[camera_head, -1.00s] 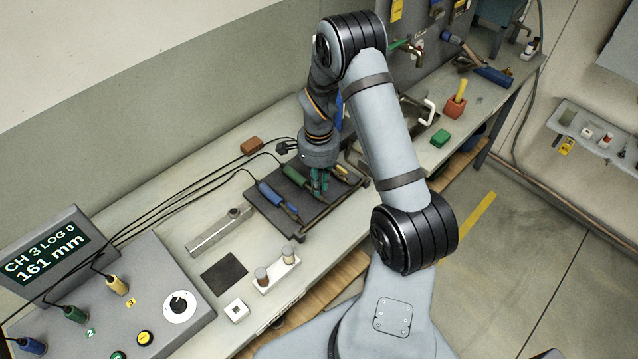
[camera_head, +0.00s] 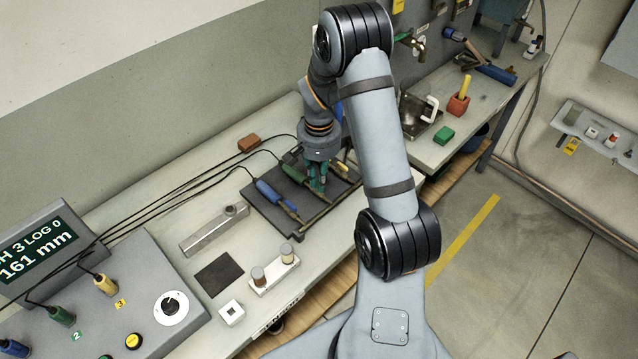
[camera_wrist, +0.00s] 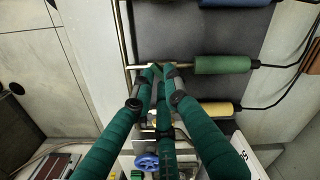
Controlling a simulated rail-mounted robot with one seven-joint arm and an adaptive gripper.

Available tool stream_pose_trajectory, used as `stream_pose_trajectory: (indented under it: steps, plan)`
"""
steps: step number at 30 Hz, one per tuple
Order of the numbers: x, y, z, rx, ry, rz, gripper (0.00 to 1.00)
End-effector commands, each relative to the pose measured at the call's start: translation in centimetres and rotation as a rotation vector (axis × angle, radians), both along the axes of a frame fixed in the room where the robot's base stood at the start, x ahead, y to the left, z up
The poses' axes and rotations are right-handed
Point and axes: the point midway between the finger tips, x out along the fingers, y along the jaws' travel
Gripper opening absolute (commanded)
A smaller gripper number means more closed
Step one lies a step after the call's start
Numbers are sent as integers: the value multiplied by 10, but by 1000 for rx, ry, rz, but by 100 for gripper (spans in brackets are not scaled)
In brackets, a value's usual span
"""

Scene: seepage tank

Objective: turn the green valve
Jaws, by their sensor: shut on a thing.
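My gripper (camera_head: 317,180) is low over the dark rack (camera_head: 262,213). In the wrist view its teal fingers (camera_wrist: 158,70) meet on the thin metal rod of the green-handled probe (camera_wrist: 222,64). The probe's green handle (camera_head: 291,175) lies to the left of my gripper in the head view, with a cable running from it. No green valve can be made out for certain. A tap (camera_head: 418,47) on the back panel has a small greenish part beside it. In the wrist view a blue handwheel (camera_wrist: 147,162) shows low, partly cut off.
A blue-handled probe (camera_head: 271,192) and a yellow-handled probe (camera_wrist: 220,108) lie on either side. The control box (camera_head: 150,290) is at lower left. Cables cross the left bench.

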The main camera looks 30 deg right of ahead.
Motion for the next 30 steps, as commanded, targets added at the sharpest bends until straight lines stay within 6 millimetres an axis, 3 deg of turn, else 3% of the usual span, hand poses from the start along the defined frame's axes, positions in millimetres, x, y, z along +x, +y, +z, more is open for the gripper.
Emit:
stream_pose_trajectory:
  steps: [18,30]
  plan:
    - [3,-1,-1,-2,-2,582,0]
    - [4,-1,0,0,-1,872,0]
